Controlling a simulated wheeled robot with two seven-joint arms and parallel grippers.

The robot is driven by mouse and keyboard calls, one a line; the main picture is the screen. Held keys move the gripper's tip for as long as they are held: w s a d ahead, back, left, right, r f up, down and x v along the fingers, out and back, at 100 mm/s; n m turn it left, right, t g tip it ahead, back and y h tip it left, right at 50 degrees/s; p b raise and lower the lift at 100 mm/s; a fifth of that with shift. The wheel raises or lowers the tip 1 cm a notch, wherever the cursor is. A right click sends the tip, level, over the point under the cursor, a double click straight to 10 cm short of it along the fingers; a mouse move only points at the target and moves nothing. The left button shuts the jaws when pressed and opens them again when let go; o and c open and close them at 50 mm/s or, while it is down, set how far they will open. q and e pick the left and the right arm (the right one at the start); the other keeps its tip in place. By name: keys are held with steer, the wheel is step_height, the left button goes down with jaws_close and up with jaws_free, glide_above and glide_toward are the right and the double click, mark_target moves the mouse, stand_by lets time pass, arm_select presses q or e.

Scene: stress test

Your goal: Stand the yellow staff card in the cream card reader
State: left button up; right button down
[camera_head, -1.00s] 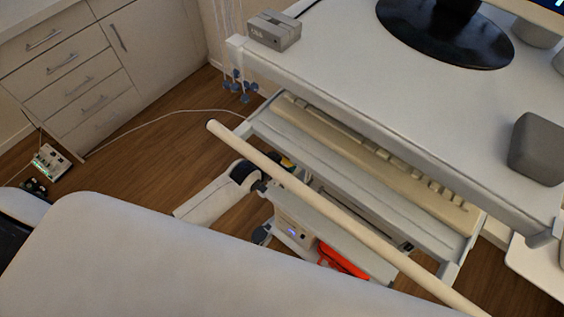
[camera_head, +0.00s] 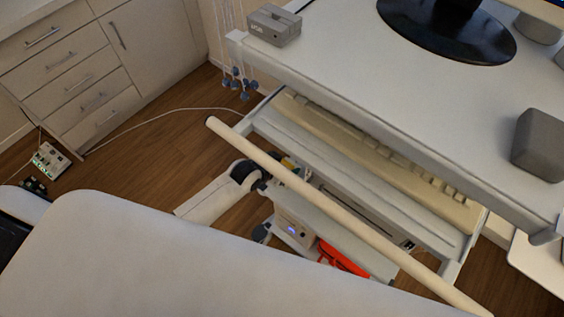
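My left gripper (camera_head: 268,184) is at the end of the white arm that comes in from the left, under the cart's cream push bar. The bar hides most of its fingers, so I cannot tell if they are open or shut. A small yellow patch (camera_head: 288,163), perhaps the staff card, shows just beyond the bar close to the gripper. I cannot tell whether it is held. A cream box (camera_head: 291,228) with a small blue light, possibly the card reader, is below the bar, right of and lower than the gripper. My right gripper is not in view.
The push bar (camera_head: 345,222) crosses in front of the keyboard tray (camera_head: 350,175). A red-orange object (camera_head: 341,260) lies beside the cream box. A grey device (camera_head: 274,27) and a monitor base (camera_head: 447,30) stand on the cart top (camera_head: 400,100). Drawers (camera_head: 70,70) are at left.

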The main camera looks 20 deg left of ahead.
arm_select(q)
steer(key=shift+r, duration=0.1)
steer(key=p+v, duration=0.1)
steer(key=v, duration=1.1)
stand_by(0.4)
steer(key=s+a+f+n+g+y, duration=0.1)
steer(key=s+a+f, duration=0.15)
steer(key=f, duration=0.45)
steer(key=s+a+f+g+y, duration=0.1)
steer(key=s+a+f, duration=0.15)
steer(key=f, duration=0.45)
steer(key=s+a+f+n+g, duration=0.1)
steer(key=s+f, duration=0.2)
steer(key=f, duration=0.5)
steer(key=s+f+g, duration=0.1)
steer(key=s+f, duration=0.3)
steer(key=s, duration=0.4)
steer(key=s+f+g, duration=0.2)
steer(key=s+f, duration=0.3)
steer(key=s, duration=0.3)
steer(key=s+d+f+g+y, duration=0.1)
steer(key=s+f, duration=0.4)
steer(key=s, duration=0.4)
steer(key=shift+f+g, duration=0.15)
steer(key=shift+g, duration=0.25)
steer(key=shift+d, duration=0.1)
